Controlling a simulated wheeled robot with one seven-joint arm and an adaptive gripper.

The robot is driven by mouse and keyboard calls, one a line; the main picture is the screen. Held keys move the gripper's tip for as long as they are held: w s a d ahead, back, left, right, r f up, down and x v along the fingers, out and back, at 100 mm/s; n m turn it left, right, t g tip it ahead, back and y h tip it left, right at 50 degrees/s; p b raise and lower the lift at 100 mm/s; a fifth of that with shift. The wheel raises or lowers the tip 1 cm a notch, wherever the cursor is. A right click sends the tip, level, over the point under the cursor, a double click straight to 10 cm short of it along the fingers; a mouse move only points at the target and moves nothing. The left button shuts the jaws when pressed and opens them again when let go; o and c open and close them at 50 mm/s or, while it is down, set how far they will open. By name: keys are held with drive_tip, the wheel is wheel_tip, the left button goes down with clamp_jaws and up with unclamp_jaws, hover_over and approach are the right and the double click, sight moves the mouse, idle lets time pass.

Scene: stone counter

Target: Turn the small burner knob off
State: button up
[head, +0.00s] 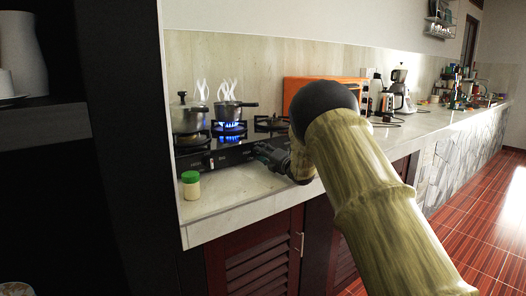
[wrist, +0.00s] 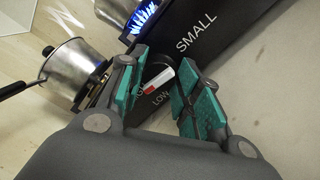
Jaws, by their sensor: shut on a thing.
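The small burner knob (wrist: 158,80) shows in the wrist view, dark with a white and red pointer bar. It sits on the dark stove front panel (wrist: 205,22), beside the printed words SMALL and LOW. My gripper (wrist: 163,64) has its teal-padded fingers on either side of the knob, shut on it. In the head view my gripper (head: 270,153) is at the right part of the stove's front (head: 228,156); my arm hides the knob there. Blue flames (head: 230,126) burn under a small saucepan (head: 229,110); flames also show in the wrist view (wrist: 142,14).
A lidded pot (head: 188,117) stands on the left burner, with steam rising. A green-capped jar (head: 191,185) stands on the counter (head: 235,192) in front of the stove. An orange appliance (head: 300,88) and a coffee maker (head: 400,88) are farther right.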

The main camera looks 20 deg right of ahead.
drive_tip(key=m+h+p, duration=0.1)
drive_tip(key=m+p, duration=0.3)
drive_tip(key=m, duration=0.3)
drive_tip(key=shift+r+m, duration=0.15)
drive_tip(key=shift+m, duration=0.25)
drive_tip(key=m+p, duration=0.1)
drive_tip(key=m, duration=0.2)
drive_tip(key=shift+p, duration=0.4)
drive_tip(key=shift+f+m+p, duration=0.2)
drive_tip(key=shift+m+p, duration=0.35)
drive_tip(key=shift+m, duration=0.75)
drive_tip(key=o, duration=1)
drive_tip(key=shift+f, duration=0.1)
drive_tip(key=shift+a, duration=0.1)
drive_tip(key=v, duration=1.2)
drive_tip(key=shift+a, duration=0.1)
